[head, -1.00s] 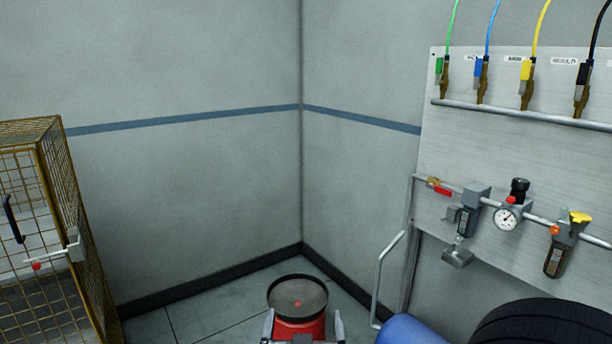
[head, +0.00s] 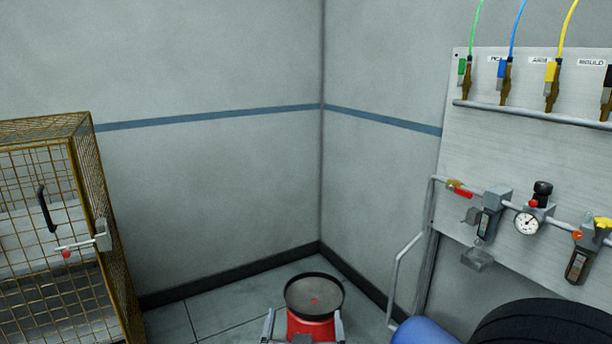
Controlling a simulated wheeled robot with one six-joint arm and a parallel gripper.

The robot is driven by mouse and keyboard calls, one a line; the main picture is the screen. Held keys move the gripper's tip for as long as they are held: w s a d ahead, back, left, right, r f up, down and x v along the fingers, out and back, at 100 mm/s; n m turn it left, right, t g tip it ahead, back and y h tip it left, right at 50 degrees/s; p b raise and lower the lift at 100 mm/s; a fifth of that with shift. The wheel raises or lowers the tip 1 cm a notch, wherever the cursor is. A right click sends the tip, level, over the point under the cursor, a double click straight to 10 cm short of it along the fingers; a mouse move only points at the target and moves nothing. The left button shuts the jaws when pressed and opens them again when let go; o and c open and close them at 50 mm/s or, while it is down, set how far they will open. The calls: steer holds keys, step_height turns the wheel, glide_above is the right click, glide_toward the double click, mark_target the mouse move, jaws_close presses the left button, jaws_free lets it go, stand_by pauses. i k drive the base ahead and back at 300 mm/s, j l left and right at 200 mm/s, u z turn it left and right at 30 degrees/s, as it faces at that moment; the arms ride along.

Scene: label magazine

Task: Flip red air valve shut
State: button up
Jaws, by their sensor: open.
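The red air valve is a small brass body (head: 454,185) with a red lever (head: 464,194) on the thin grey pipe of the wall panel at right. The lever points right, roughly along the pipe. My gripper (head: 303,318) shows only partly at the bottom edge, as two grey fingers spread apart. It is open, empty and well away from the valve, lower and to the left.
On the panel (head: 500,150), a gauge (head: 527,223) and filter units sit right of the valve. A mesh cage (head: 95,230) stands at left. A red stand with a black dish (head: 314,294), a blue cylinder (head: 420,331) and a black tyre (head: 545,325) are low in front.

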mark_target(458, 190)
steer(key=i+j+z, duration=0.1)
steer(key=z, duration=0.3)
steer(key=i+j+z, duration=0.15)
steer(key=i+z, duration=0.15)
steer(key=z, duration=0.15)
steer(key=i+j+z, duration=0.15)
steer(key=j+z, duration=0.2)
steer(key=j, duration=0.15)
steer(key=j+u, duration=0.15)
steer(key=k+l, duration=0.1)
steer(key=l, duration=0.25)
steer(key=z, duration=0.05)
